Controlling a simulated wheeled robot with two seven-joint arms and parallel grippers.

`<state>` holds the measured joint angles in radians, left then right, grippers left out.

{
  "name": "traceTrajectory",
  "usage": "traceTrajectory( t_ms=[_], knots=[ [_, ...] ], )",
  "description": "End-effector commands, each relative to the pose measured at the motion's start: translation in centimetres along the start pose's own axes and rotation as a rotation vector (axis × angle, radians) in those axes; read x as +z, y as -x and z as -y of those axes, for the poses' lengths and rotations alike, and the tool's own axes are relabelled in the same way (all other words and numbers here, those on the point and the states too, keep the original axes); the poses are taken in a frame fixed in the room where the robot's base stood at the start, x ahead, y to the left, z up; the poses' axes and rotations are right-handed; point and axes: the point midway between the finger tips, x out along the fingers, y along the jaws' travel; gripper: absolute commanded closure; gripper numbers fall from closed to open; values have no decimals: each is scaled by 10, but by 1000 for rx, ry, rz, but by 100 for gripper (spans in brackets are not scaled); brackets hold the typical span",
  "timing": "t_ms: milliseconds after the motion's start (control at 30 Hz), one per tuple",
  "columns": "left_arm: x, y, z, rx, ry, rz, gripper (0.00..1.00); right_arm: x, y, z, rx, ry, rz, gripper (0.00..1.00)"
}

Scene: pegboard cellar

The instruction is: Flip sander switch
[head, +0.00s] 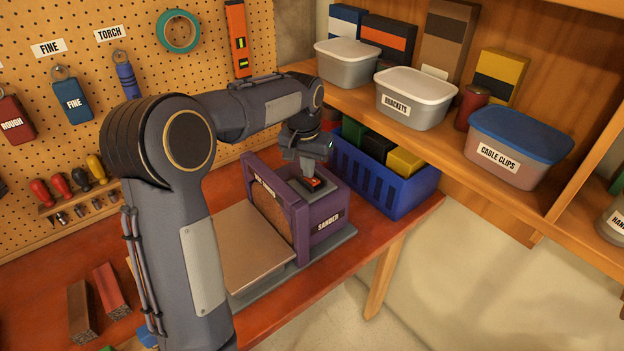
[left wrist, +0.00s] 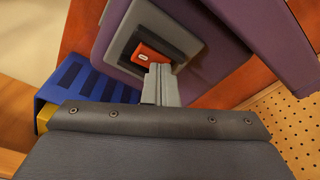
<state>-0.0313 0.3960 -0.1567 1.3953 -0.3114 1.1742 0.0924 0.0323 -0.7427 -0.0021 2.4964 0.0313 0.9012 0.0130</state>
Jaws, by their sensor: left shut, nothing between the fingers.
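The purple sander (head: 325,212), labelled SANDER, stands on the red workbench with a flat table plate (head: 243,247) at its left. Its red rocker switch (head: 312,183) sits in a dark recess with a grey surround on top of the housing. The switch also shows in the left wrist view (left wrist: 153,53). My left gripper (head: 309,168) is shut and empty, pointing down just over the switch. In the left wrist view its closed fingertips (left wrist: 159,70) reach the edge of the recess, over the switch's lower edge; I cannot tell whether they touch it. My right gripper is not in view.
A blue crate (head: 368,187) with several boxes stands close behind the sander. Shelves at the right hold lidded tubs (head: 415,105). A pegboard (head: 90,135) with hanging tools is behind the bench. Two sanding blocks (head: 110,289) lie at the front left.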

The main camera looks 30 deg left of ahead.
Motion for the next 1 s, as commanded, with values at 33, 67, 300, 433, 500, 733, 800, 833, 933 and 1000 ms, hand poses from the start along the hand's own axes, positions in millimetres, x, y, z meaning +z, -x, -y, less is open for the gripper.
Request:
traceTrajectory(
  t_ms=[33, 67, 300, 433, 500, 733, 800, 833, 933, 1000],
  knots=[
    [0, 2, 0, 1, 0, 2, 100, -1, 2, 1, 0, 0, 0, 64],
    [0, 4, 0, 1, -1, 2, 100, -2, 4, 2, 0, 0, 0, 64],
    [-4, 25, 0, 1, -1, 1, 100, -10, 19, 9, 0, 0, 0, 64],
    [-5, 33, -1, 1, -1, 0, 100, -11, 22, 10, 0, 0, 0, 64],
    [-6, 39, -1, 1, -1, 1, 100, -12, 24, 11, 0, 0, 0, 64],
    [-8, 55, 0, 1, -1, 0, 100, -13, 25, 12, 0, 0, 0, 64],
    [-10, 60, 0, 1, -1, -1, 100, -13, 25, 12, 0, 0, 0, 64],
    [-10, 62, 0, 1, -1, 0, 100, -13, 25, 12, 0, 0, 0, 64],
    [-10, 67, 0, 1, -1, 0, 100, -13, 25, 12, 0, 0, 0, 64],
    [-10, 69, 0, 1, -1, 1, 100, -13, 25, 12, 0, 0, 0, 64]
  ],
)
